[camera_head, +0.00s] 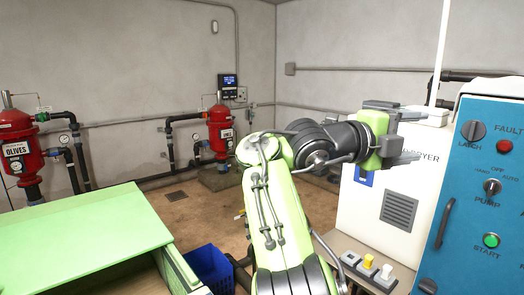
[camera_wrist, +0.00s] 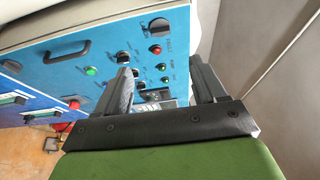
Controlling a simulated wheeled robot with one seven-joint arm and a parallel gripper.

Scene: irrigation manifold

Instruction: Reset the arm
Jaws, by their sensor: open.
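My arm reaches forward in the head view, with the elbow bent and the wrist turned to the right. My gripper (camera_head: 410,136) is at the right, in front of the white cabinet and left of the blue control panel. In the wrist view my gripper (camera_wrist: 165,85) shows two dark fingers spread apart with nothing between them. The blue control panel (camera_wrist: 75,65) lies beyond the fingers, tilted in that view. Its knobs and its red and green buttons show past the fingers, and none is touched as far as I can see.
The white cabinet (camera_head: 365,205) and the blue panel (camera_head: 465,235) stand close on the right. A shelf with rocker switches (camera_head: 367,262) is below. A green-lidded box (camera_head: 85,240) and a blue crate (camera_head: 210,268) are at left. Red tanks (camera_head: 220,130) stand behind. The middle floor is clear.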

